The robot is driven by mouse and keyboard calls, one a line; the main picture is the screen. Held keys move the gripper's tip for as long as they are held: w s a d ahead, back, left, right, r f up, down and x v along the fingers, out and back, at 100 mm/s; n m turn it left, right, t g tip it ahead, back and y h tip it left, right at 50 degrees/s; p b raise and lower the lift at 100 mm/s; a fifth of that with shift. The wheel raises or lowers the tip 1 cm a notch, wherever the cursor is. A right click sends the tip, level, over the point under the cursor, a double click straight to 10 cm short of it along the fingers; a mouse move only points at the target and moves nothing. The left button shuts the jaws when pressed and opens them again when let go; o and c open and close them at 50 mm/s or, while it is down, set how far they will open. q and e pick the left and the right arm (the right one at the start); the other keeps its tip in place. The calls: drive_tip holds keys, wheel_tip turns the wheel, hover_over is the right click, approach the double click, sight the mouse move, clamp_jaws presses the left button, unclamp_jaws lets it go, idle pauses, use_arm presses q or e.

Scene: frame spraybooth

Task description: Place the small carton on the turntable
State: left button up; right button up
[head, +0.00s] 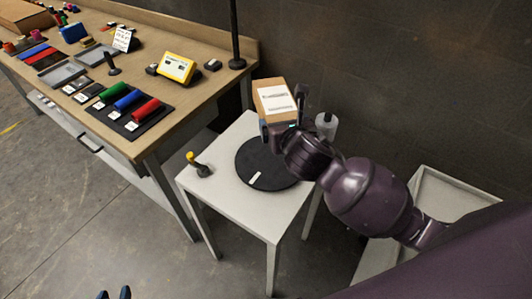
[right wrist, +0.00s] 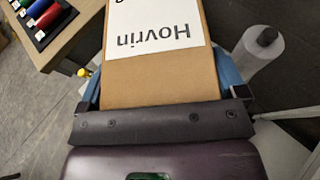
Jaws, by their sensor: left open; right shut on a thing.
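The small carton (head: 273,97) is brown cardboard with a white label. My right gripper (head: 281,127) is shut on it, with a finger on each side, and it appears held over the back part of the turntable. In the right wrist view the carton (right wrist: 160,75) fills the middle between the fingers, its label reading "Hovrin". The turntable (head: 262,172) is a black disc with a small pale mark, on a white table (head: 225,170). Whether the carton's base touches anything is hidden by the gripper. My left gripper (head: 114,294) shows only its fingertips, apart and empty, at the bottom edge.
A grey-white bottle (head: 326,127) stands right of the turntable. A yellow-topped handle (head: 198,164) stands on the table's left side. A wooden workbench (head: 160,90) with coloured rolls and a yellow device is at left. A pale bin (head: 440,195) is at right.

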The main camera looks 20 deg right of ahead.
drive_tip(key=shift+w+a+r+p, duration=0.4)
drive_tip(key=shift+w+r+p, duration=0.25)
drive_tip(key=shift+w+p, duration=0.2)
drive_tip(key=b, duration=0.3)
hover_over(275, 175)
wheel_tip(275, 175, down, 15)
drive_tip(key=shift+a+r, duration=0.1)
drive_tip(key=shift+f, duration=0.85)
wheel_tip(275, 175, down, 4)
drive_tip(key=shift+r+b, duration=0.2)
drive_tip(key=shift+b, duration=0.35)
use_arm(q)
drive_tip(key=shift+f, duration=0.55)
drive_tip(key=shift+f, duration=0.1)
use_arm(e)
drive_tip(key=o, duration=0.8)
drive_tip(key=shift+f, duration=0.2)
drive_tip(key=shift+c, duration=0.2)
drive_tip(key=shift+o, duration=0.8)
use_arm(q)
drive_tip(key=shift+s+a+f, duration=0.1)
drive_tip(key=shift+s, duration=0.05)
